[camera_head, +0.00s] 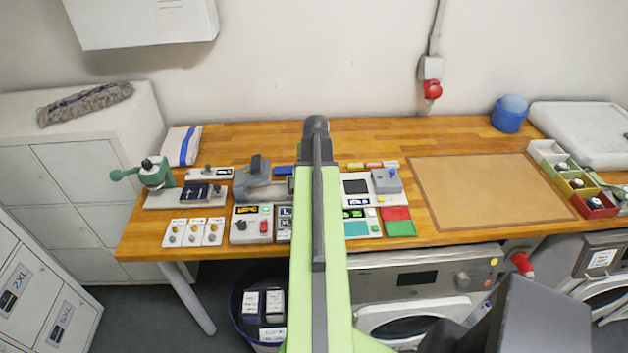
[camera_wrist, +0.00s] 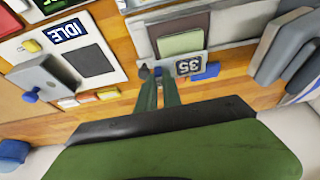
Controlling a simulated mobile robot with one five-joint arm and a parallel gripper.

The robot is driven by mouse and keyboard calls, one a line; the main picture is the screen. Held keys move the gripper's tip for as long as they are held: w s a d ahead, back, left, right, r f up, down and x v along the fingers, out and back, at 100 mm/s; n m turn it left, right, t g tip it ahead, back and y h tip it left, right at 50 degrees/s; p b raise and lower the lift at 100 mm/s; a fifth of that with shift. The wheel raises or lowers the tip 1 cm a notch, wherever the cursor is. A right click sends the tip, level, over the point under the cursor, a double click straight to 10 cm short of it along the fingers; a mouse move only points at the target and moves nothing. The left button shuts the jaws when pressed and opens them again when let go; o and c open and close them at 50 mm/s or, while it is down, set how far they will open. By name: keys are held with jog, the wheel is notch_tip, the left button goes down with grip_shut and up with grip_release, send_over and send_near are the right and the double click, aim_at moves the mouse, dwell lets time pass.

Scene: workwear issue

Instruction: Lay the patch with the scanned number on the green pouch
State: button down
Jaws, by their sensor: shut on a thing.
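My gripper (camera_wrist: 152,74) shows in the wrist view with its two thin fingers close together. Just past the tips is a small dark panel with the number 35 (camera_wrist: 188,66). An olive-green square (camera_wrist: 181,43) lies beside that panel on a grey plate. In the head view my arm hides the gripper and this spot. I cannot make out which thing is the patch.
A station with an IDLE display (camera_wrist: 67,31) and a grey block (camera_wrist: 45,80) is left in the wrist view. Small coloured pieces (camera_head: 373,165) lie behind it. A bare brown mat (camera_head: 490,190) takes up the table's right side. Small bins (camera_head: 597,207) stand farther right.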

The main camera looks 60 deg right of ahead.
notch_tip(320, 180, down, 4)
jog(key=b, duration=0.4)
jog(key=shift+f, duration=0.2)
jog(key=shift+r, duration=0.25)
jog(key=shift+f, duration=0.25)
jog(key=c, duration=1.5)
grip_release()
jog(key=shift+r, duration=0.1)
jog(key=shift+s+r+p, duration=0.1)
jog(key=shift+r+p, duration=0.35)
jog(key=shift+r, duration=0.1)
jog(key=p+v, duration=1)
jog(key=v, duration=0.1)
jog(key=shift+a+r, duration=0.1)
jog(key=shift+r, duration=0.05)
